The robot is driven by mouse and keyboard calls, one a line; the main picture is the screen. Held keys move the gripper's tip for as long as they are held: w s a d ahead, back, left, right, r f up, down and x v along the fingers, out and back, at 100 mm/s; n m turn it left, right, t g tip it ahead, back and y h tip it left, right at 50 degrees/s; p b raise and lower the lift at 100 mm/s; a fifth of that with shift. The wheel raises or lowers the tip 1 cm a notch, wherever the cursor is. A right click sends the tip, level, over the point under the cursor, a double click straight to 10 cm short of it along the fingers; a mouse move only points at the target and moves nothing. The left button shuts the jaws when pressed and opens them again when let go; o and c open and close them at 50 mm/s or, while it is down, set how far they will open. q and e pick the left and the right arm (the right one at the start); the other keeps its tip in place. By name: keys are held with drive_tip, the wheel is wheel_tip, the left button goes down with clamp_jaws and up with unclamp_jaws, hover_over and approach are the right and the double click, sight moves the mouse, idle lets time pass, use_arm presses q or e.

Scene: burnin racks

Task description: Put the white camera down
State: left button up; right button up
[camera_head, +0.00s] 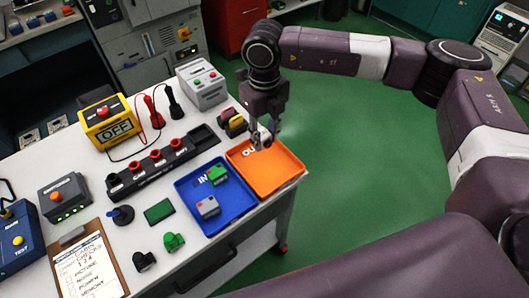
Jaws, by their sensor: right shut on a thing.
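My right gripper (262,141) reaches down over the orange tray (285,179) at the table's right edge, near its back side. It is shut on a small pale thing, probably the white camera (276,126), mostly hidden by the fingers. I cannot tell whether it touches the tray. My left gripper is not in view.
A blue tray (233,222) left of the orange one holds a green block (217,175) and a grey block (208,207). A green camera (174,242) and a black one (145,261) stand in front. Coloured blocks (233,123) sit behind the trays.

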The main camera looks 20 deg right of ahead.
sight(264, 164)
wheel_tip(264, 164, down, 4)
drive_tip(key=shift+p, duration=0.3)
wheel_tip(264, 164, down, 4)
drive_tip(key=shift+f+p, duration=0.1)
drive_tip(key=shift+p, duration=0.4)
drive_tip(key=shift+f, duration=0.25)
drive_tip(key=shift+f, duration=0.15)
drive_tip(key=o, duration=1.2)
